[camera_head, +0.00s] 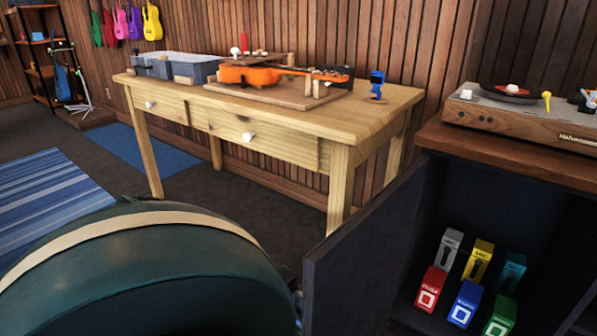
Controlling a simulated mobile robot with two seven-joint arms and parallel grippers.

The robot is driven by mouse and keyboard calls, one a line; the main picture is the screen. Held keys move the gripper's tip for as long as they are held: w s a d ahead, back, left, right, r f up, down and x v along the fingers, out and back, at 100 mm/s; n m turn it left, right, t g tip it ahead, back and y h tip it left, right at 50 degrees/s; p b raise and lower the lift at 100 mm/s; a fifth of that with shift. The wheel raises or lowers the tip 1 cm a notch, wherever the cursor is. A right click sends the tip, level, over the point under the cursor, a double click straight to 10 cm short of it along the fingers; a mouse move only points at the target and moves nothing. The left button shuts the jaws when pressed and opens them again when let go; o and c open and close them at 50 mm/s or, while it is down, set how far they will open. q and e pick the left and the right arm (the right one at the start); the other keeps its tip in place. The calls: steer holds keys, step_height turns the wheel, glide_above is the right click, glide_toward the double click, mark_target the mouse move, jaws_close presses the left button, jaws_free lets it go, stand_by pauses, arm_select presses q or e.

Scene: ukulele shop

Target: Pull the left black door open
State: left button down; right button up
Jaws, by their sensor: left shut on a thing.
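The left black door (365,250) stands swung out from the low cabinet, at an angle to its front. The dark compartment (440,210) behind it shows. My left arm fills the lower left and hides most of my left gripper (297,300). Only a small part of that gripper shows, at the door's outer edge, shut on the door. Its fingers and any handle are hidden. My right gripper is not in view.
Several coloured boxes, one of them red (432,288), stand inside the cabinet. A turntable (520,115) sits on its wooden top. A wooden workbench (375,125) stands behind the door, with an orange ukulele (255,75) on it. Blue rugs (45,195) lie on the floor at left.

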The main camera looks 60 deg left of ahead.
arm_select(q)
steer(key=c, duration=1.6)
jaws_free()
steer(key=shift+o, duration=0.2)
steer(key=b+v, duration=0.4)
steer(key=v, duration=0.9)
steer(key=shift+s, duration=0.15)
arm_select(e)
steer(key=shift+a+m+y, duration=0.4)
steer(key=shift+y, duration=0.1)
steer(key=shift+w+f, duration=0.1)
